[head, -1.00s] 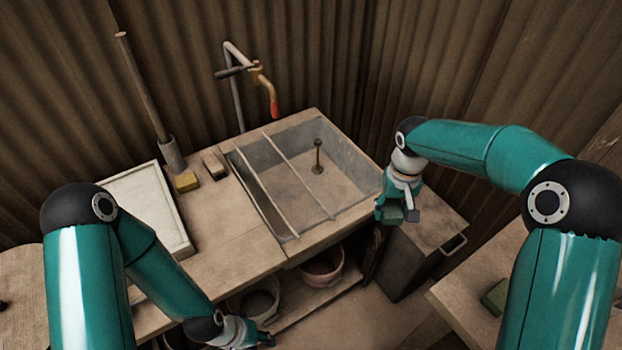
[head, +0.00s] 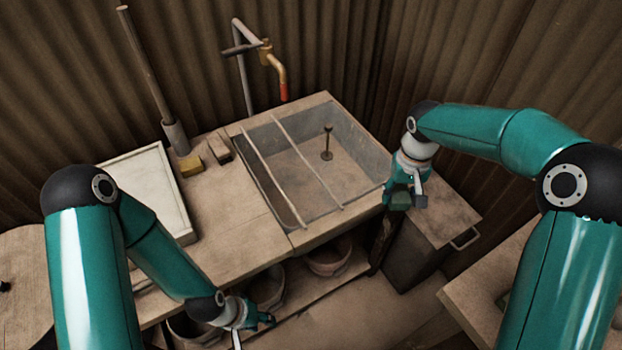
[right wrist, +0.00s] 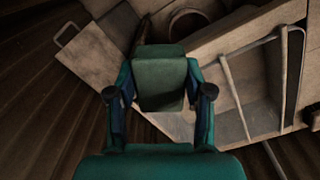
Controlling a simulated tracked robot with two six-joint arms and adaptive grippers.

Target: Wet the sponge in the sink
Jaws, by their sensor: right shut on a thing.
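The sponge, a dark green block (right wrist: 158,78), is between the two fingers of my right gripper (right wrist: 160,95), which is shut on it. In the head view the sponge (head: 401,199) hangs under my right gripper (head: 404,190), just outside the sink's right front corner. The sink (head: 300,230) is a clear-walled basin set in the wooden bench, with two thin rods across it and an upright drain pipe (head: 327,143) inside. The tap (head: 277,78) has a red-tipped spout over the sink's back edge. My left gripper (head: 255,320) is low at the bench's front; its finger opening is unclear.
A grey cabinet (head: 425,235) with a handle stands right of the sink. Buckets (head: 329,262) sit on the lower shelf.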

